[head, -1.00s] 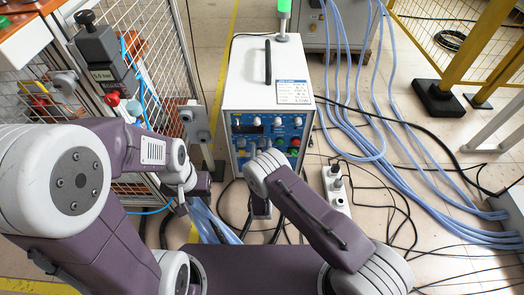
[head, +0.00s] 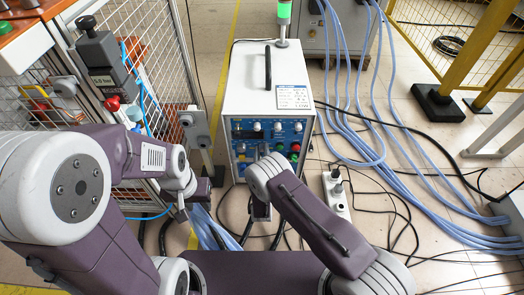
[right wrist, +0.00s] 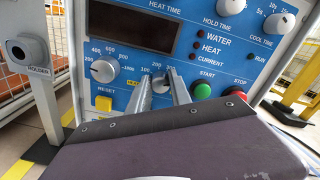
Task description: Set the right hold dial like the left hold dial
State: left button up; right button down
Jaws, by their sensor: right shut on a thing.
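The heater's blue front panel (right wrist: 232,60) fills much of the right wrist view. The left dial (right wrist: 102,71) of the lower row is grey and sits in a numbered scale; its pointer is too small to read surely. The right dial (right wrist: 160,85) of that row sits between the fingers of my right gripper (right wrist: 159,79). The fingers are closed on its sides and partly hide it, so its setting cannot be read. In the head view my right wrist hides part of the panel. My left gripper (head: 201,188) hangs left of the heater; its fingers are unclear.
A green START button (right wrist: 202,91) and a red STOP button (right wrist: 239,93) lie just right of my fingers. A yellow RESET button (right wrist: 103,103) is below the left dial. A dark display (right wrist: 131,26) is above. Blue hoses (head: 375,140) cover the floor at right.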

jog(key=n+p, duration=0.1)
jog(key=n, duration=0.2)
jog(key=n+p, duration=0.1)
jog(key=n, duration=0.3)
jog(key=shift+n, duration=0.4)
jog(key=n, duration=0.4)
jog(key=shift+f+p, duration=0.15)
jog(key=shift+p, duration=0.25)
jog(key=n, duration=0.4)
jog(key=shift+n, duration=0.3)
jog(key=shift+f+n, duration=0.1)
jog(key=shift+n, duration=0.2)
jog(key=c, duration=1.2)
grip_release()
jog(key=shift+o, duration=0.2)
